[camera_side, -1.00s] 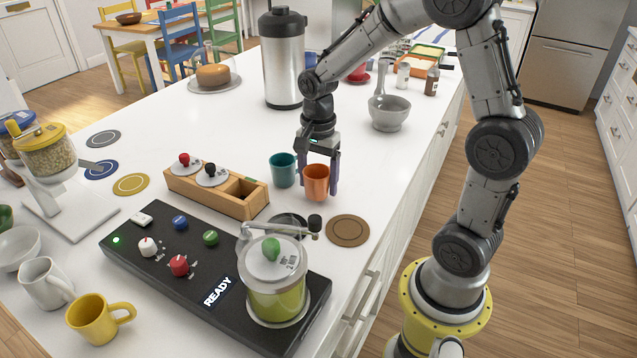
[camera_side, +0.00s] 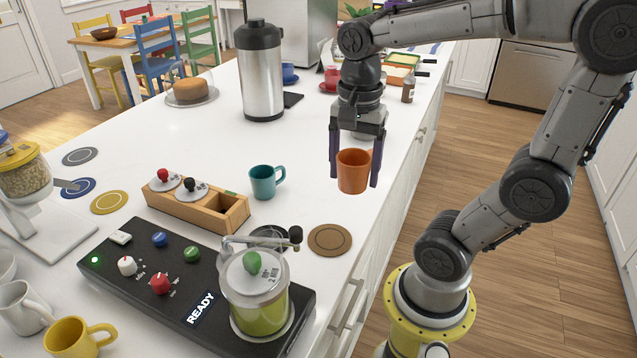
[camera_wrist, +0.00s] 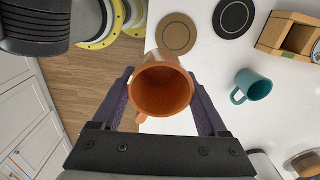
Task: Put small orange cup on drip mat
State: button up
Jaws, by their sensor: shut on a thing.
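My gripper (camera_side: 355,179) is shut on the small orange cup (camera_side: 353,171), one finger on each side of it. The cup is upright and held above the right edge of the white counter. In the wrist view the cup (camera_wrist: 162,92) sits between my fingers and its open top faces the camera; it looks empty. A round brown mat (camera_side: 330,240) lies bare on the counter, nearer the side camera than the cup. A round black mat (camera_side: 268,236) lies beside it, partly hidden by the glass jug. Which of the round mats is the drip mat, I cannot tell.
A teal cup (camera_side: 264,183) stands left of my gripper. A wooden box (camera_side: 197,203) and a glass jug with green liquid (camera_side: 257,290) on a black machine (camera_side: 150,285) stand nearer. Grey, blue and yellow discs (camera_side: 109,202) lie at left. The counter's right edge is close.

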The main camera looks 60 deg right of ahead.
jog(key=a+n, duration=0.3)
jog(key=a, duration=0.3)
jog(key=shift+n, duration=0.4)
jog(key=w+f, duration=0.2)
jog(key=w, duration=0.2)
jog(key=w+a+f, duration=0.1)
jog(key=w+f, duration=0.2)
jog(key=w, duration=0.2)
jog(key=w+f, duration=0.3)
jog(key=w, duration=0.1)
jog(key=shift+w+a+f, duration=0.1)
jog(key=shift+w+a, duration=0.15)
jog(key=shift+w, duration=0.05)
jog(key=shift+w+f, duration=0.2)
jog(key=shift+f, duration=0.8)
jog(key=shift+w+f, duration=0.2)
jog(key=shift+f, duration=0.8)
jog(key=shift+f, duration=0.15)
jog(key=o, duration=1.4)
